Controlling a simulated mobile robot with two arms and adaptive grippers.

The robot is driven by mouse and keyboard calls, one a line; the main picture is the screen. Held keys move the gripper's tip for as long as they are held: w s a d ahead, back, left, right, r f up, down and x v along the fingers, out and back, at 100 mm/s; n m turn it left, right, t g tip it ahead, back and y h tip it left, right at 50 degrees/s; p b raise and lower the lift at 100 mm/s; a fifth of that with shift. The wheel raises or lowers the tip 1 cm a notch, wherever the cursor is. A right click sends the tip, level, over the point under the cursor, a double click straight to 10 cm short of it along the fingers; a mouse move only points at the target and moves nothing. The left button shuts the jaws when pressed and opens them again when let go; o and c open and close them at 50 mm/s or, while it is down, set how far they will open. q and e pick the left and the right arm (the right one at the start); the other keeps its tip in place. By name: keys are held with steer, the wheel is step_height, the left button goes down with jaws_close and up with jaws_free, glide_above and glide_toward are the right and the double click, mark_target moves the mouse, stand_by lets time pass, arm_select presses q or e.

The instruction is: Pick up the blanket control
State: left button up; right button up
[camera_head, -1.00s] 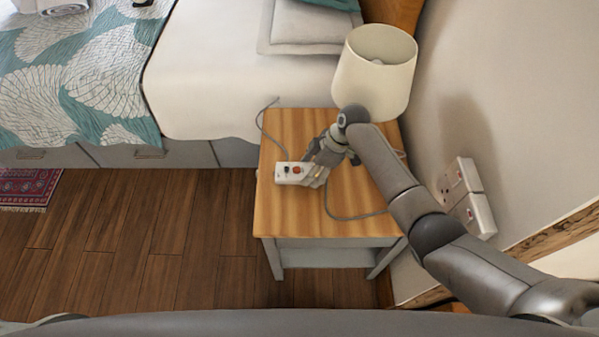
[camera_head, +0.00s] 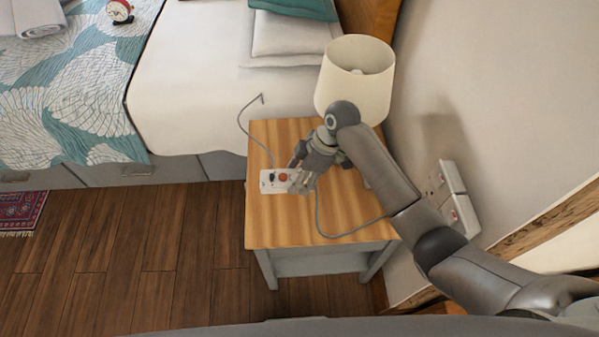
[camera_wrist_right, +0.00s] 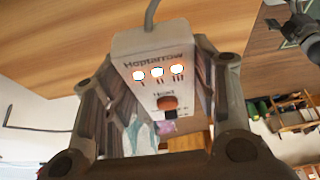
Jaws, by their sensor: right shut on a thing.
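My left gripper is not in view.
A cream lamp (camera_head: 352,80) stands at the table's back right. The bed (camera_head: 195,95) with pillows is behind to the left. The grey cord (camera_head: 245,120) runs toward the bed. Sockets (camera_head: 452,195) are on the right wall.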

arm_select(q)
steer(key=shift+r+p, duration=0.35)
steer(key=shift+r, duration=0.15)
arm_select(e)
step_height(320, 180, up, 6)
glide_above(295, 231)
steer(key=d, duration=0.1)
steer(key=shift+d+f, duration=0.15)
steer(key=shift+f, duration=0.05)
steer(key=o, duration=0.4)
steer(key=c, duration=0.5)
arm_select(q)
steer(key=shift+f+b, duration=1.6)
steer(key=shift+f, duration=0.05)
arm_select(e)
steer(key=shift+o, duration=0.2)
steer(key=shift+f, duration=4.15)
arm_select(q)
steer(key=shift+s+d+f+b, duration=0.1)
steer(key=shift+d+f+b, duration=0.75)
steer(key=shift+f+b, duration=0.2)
arm_select(e)
steer(key=shift+f, duration=2.4)
